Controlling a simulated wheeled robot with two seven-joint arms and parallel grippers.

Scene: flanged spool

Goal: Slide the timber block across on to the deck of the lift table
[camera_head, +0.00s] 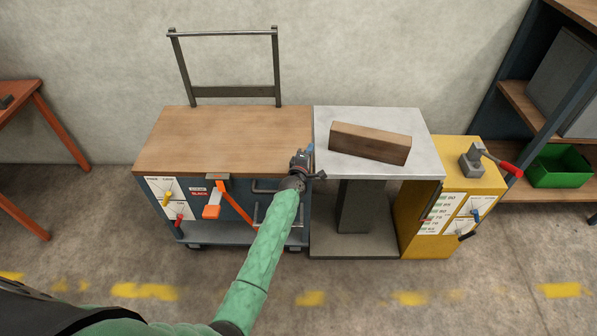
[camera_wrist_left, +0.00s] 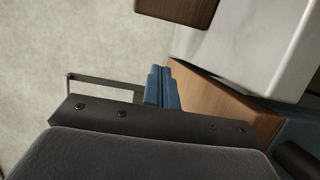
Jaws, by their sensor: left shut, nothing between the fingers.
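The timber block (camera_head: 369,143) is a brown wooden beam lying on the pale metal deck (camera_head: 425,158) of the lift table, set at a slight angle. It also shows at the top edge of the left wrist view (camera_wrist_left: 178,10). My left gripper (camera_head: 310,150) is at the seam between the wood-topped cart (camera_head: 222,140) and the deck, left of the block and apart from it. Its blue fingers (camera_wrist_left: 162,87) are together with nothing between them. My right gripper does not show.
The cart has a dark upright handle frame (camera_head: 226,92) at its back and an orange lever (camera_head: 212,211) at its front. A yellow cabinet (camera_head: 487,180) with a red-handled device (camera_head: 474,160) stands right of the lift table. A shelf with a green bin (camera_head: 560,168) is farther right.

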